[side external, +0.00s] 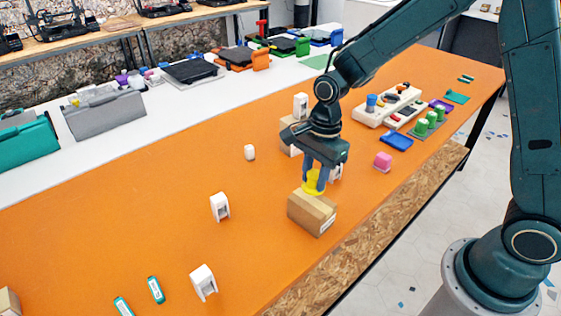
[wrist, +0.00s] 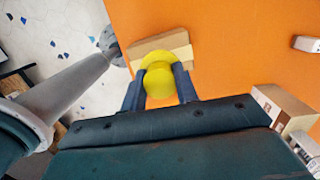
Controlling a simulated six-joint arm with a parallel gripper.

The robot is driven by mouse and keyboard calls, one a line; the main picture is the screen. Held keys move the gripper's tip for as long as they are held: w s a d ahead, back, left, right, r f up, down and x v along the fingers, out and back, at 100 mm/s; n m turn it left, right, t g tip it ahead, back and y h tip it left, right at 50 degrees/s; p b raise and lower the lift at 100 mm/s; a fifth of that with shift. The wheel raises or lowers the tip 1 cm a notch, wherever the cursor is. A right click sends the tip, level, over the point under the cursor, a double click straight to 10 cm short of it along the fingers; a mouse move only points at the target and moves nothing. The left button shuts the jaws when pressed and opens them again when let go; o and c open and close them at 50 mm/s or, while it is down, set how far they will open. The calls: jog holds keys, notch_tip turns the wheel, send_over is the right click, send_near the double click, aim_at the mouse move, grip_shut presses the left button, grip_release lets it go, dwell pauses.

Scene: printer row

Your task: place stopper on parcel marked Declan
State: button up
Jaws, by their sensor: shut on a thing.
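A yellow stopper (side external: 312,187) is held between the blue fingers of my gripper (side external: 314,178). In the wrist view the stopper (wrist: 158,82) shows as a round yellow knob between the two fingers (wrist: 159,70). Directly below it in the side view is a brown cardboard parcel (side external: 312,214) with a white label on one end; the label's writing is too small to read. The stopper is at the parcel's top face; I cannot tell whether it touches. The parcel (wrist: 181,43) is partly hidden behind the stopper in the wrist view.
Another parcel (wrist: 278,104) stands to the right in the wrist view, partly hidden by my gripper in the side view. White dispenser-like items (side external: 220,207) (side external: 203,282) stand on the orange table. A pink block (side external: 383,161) and a blue tray (side external: 396,141) lie to the right.

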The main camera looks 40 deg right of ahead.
aim_at(314, 188)
jog(key=shift+f, duration=2.05)
jog(key=shift+f, duration=0.1)
jog(key=o, duration=1)
jog(key=shift+c, duration=0.2)
jog(key=r, duration=0.4)
jog(key=d+r, duration=0.1)
jog(key=r, duration=0.7)
jog(key=shift+d, duration=0.25)
jog(key=shift+r, duration=0.1)
